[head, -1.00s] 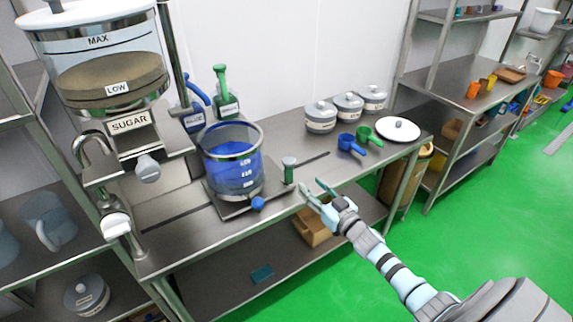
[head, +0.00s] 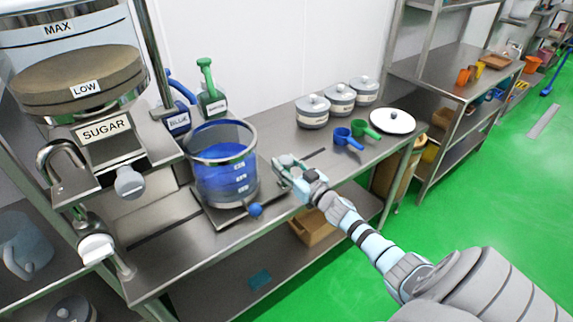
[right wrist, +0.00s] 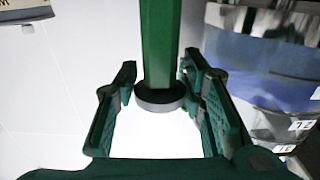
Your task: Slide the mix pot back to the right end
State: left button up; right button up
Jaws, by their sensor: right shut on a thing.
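The mix pot (head: 222,185), a clear round vessel with blue liquid and level marks, stands upright on a metal sliding plate (head: 216,220) at the left part of the steel table. The pot also shows at the right of the right wrist view (right wrist: 275,75). My right gripper (head: 284,166) is just right of the pot, shut on the plate's green upright handle. The handle (right wrist: 160,45), with a dark round cap, stands between the fingers in the right wrist view. In the head view my gripper hides most of the handle. My left gripper is not in view.
A dark slot (head: 314,154) runs right along the tabletop (head: 330,170). Blue (head: 347,138) and green scoops (head: 365,130), lidded grey pots (head: 340,98) and a white lid (head: 392,121) stand further right. The sugar dispenser (head: 105,130) is at the left.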

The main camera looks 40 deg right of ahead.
grip_shut()
jog(key=shift+d, duration=0.1)
